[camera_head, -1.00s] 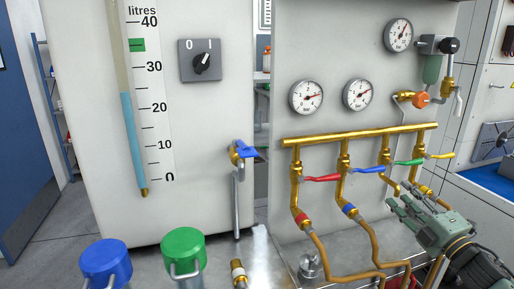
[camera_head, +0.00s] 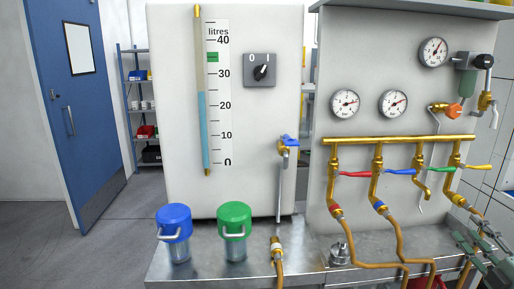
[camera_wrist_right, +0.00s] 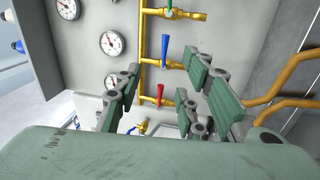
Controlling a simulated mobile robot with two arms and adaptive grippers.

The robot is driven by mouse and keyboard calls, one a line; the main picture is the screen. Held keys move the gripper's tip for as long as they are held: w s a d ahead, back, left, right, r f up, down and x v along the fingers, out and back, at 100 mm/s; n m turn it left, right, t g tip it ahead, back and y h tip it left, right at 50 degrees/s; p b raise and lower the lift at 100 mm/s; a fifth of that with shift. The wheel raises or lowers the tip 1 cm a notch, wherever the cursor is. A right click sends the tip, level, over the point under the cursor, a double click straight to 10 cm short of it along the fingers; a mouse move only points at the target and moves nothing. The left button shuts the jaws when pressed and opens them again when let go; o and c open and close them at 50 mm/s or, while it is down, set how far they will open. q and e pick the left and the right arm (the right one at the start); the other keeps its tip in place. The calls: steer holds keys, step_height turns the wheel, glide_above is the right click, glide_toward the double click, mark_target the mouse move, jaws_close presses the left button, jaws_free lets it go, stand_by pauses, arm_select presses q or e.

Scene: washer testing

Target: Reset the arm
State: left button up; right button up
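My right gripper (camera_head: 480,248) is at the lower right corner of the head view, in front of the right end of the pipe panel. In the right wrist view its green-grey fingers (camera_wrist_right: 170,97) are spread apart with nothing held between them. Behind them in that view are the brass manifold, a blue valve lever (camera_wrist_right: 164,50) and a red valve lever (camera_wrist_right: 160,95). The fingers appear apart from the levers. My left gripper is not in view.
A steel bench (camera_head: 305,255) carries a blue-lidded pot (camera_head: 174,223) and a green-lidded pot (camera_head: 235,219). The brass manifold (camera_head: 400,139), several gauges and orange hoses (camera_head: 400,240) are on the right. A blue door (camera_head: 75,120) and open floor are on the left.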

steer(key=s+d+f+m+g+h, duration=0.2)
steer(key=f+m+g, duration=0.15)
steer(key=f, duration=1.05)
steer(key=s+d+f+m+g+h, duration=0.2)
steer(key=f+m, duration=0.2)
steer(key=f, duration=0.9)
steer(key=s+a+f+m+g, duration=0.25)
steer(key=s+f, duration=0.35)
steer(key=f, duration=0.5)
steer(key=s+a+f+m+g, duration=0.25)
steer(key=s+f, duration=0.35)
steer(key=f, duration=0.5)
steer(key=s+a+f+m+g+y, duration=0.15)
steer(key=s+a+f+g, duration=0.25)
steer(key=s+a+f, duration=1.05)
steer(key=s+a+f+m+g, duration=0.1)
steer(key=s+a+f+g, duration=0.1)
steer(key=s+a+f, duration=0.2)
steer(key=s+a+f+g+y, duration=0.1)
steer(key=s+a+f, duration=0.3)
steer(key=s+a, duration=0.6)
steer(key=s+g, duration=0.1)
steer(key=s, duration=0.4)
steer(key=shift+a+f+m+g, duration=0.2)
steer(key=shift+f+m+g, duration=0.15)
steer(key=shift+m, duration=0.05)
